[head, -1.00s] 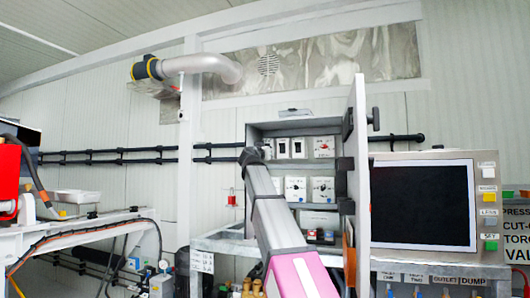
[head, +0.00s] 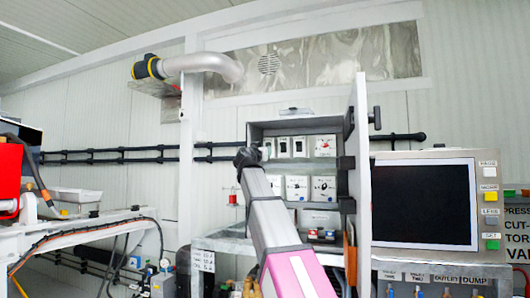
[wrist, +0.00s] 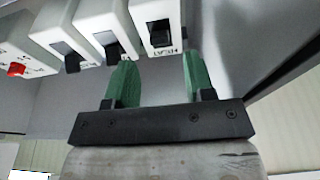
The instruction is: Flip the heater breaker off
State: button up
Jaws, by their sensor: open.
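An open electrical cabinet (head: 255,130) holds two rows of white switch boxes in the head view. In the wrist view, a white box with a black rocker switch (wrist: 160,34) is just beyond my gripper (wrist: 158,62). Two more boxes with black switches (wrist: 68,55) (wrist: 112,47) are to its left. One label under the nearest switch looks upside down. I cannot read which breaker is the heater. My gripper's green fingers are open and empty, either side of the nearest box's lower edge. In the head view my arm covers part of the cabinet, and the fingers are not clear.
A box with a red knob (wrist: 17,69) is at the wrist view's far left. The open cabinet door (head: 362,190) stands right of my arm. A control panel with a dark screen (head: 425,205) is beyond it. A cluttered bench lies below.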

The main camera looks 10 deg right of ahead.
jog(key=v, duration=0.6)
jog(key=shift+s, duration=0.1)
